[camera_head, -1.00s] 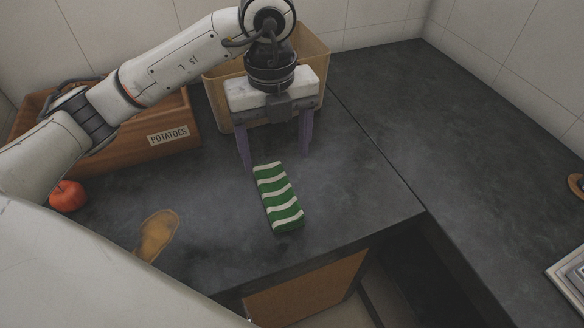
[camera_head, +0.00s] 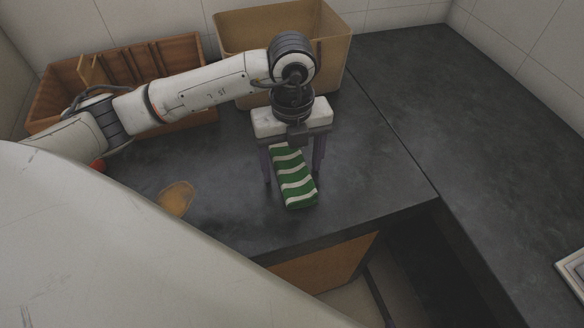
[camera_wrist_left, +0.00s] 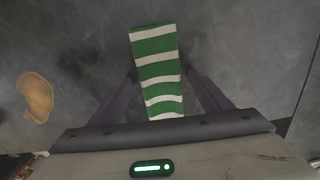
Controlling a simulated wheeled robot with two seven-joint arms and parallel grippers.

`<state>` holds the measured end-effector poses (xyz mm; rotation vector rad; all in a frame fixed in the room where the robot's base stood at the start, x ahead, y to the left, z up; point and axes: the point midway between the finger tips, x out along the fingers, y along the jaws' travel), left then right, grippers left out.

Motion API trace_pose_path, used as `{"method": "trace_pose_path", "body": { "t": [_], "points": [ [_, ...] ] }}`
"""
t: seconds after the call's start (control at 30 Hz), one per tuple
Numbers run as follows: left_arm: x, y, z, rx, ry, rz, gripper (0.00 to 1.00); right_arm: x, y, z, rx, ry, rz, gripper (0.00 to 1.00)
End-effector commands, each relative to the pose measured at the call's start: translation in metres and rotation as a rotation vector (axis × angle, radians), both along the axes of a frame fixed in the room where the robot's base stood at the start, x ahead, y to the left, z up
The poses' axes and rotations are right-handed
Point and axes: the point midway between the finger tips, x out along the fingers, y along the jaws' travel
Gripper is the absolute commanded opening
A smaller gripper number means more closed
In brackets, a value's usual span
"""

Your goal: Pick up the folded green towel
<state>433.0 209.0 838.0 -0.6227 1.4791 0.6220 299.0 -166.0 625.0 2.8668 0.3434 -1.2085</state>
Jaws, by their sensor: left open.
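The folded green towel (camera_head: 295,183) has white wavy stripes and lies on the dark counter. In the left wrist view the towel (camera_wrist_left: 156,62) runs away from the gripper, with its near end between the fingers. My left gripper (camera_head: 292,174) is open and points down over the towel's far end, one finger on each side. In the wrist view its fingers (camera_wrist_left: 160,88) stand apart from the towel with gaps on both sides. The gripper body hides the towel's far end in the head view. My right gripper is not in view.
An orange-brown patch (camera_head: 176,198) lies on the counter (camera_head: 225,222) to the left. A wooden crate (camera_head: 165,65) and a tan bin (camera_head: 333,62) stand at the back. A red thing is mostly hidden behind my arm.

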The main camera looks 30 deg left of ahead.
Motion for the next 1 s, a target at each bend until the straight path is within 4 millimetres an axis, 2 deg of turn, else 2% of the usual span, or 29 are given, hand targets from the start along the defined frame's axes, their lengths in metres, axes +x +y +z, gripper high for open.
{"method": "trace_pose_path", "body": {
  "t": [0.03,0.27,0.57,0.67,1.0],
  "points": [
    [0.000,0.000,0.000,0.000,0.000,0.000,0.67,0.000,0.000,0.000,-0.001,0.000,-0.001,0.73],
    [0.000,0.000,0.000,0.000,0.000,0.000,0.28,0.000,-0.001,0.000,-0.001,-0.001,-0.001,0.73],
    [0.001,0.000,0.005,0.000,-0.001,0.000,0.28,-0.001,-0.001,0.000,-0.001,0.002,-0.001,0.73],
    [0.002,0.000,0.018,-0.001,-0.005,0.000,0.28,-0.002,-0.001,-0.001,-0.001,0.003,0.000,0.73],
    [0.001,0.000,0.085,0.000,-0.004,0.000,0.28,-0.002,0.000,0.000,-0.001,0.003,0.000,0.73]
  ]
}}
